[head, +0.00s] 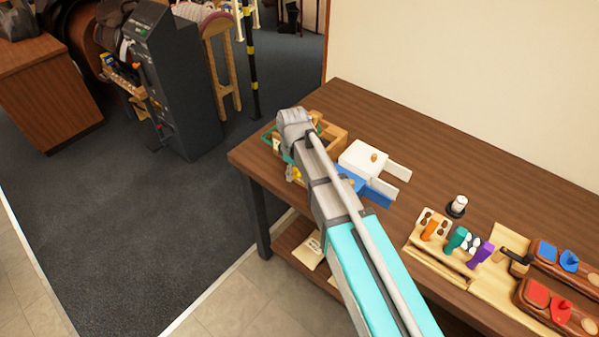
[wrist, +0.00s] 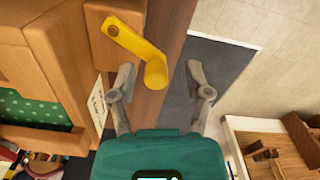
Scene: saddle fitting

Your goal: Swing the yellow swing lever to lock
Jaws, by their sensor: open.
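The yellow swing lever (wrist: 140,42) shows in the wrist view. It is pivoted at its upper left end on a wooden block (wrist: 108,22) and slants down to the right. Its rounded yellow end (wrist: 156,72) lies between my gripper's (wrist: 160,72) two fingertips, with gaps visible on both sides. My gripper is open and holds nothing. In the head view, a small bit of yellow (head: 291,173) shows beside my arm at the table's left end. My arm hides most of the fixture and the gripper there.
A wooden box with green dotted lining (wrist: 40,108) stands close left of the gripper. A white box (head: 362,158) and a blue tray (head: 378,192) sit right of the arm. Coloured pieces in a wooden rack (head: 440,262) are further right. The table's back middle is clear.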

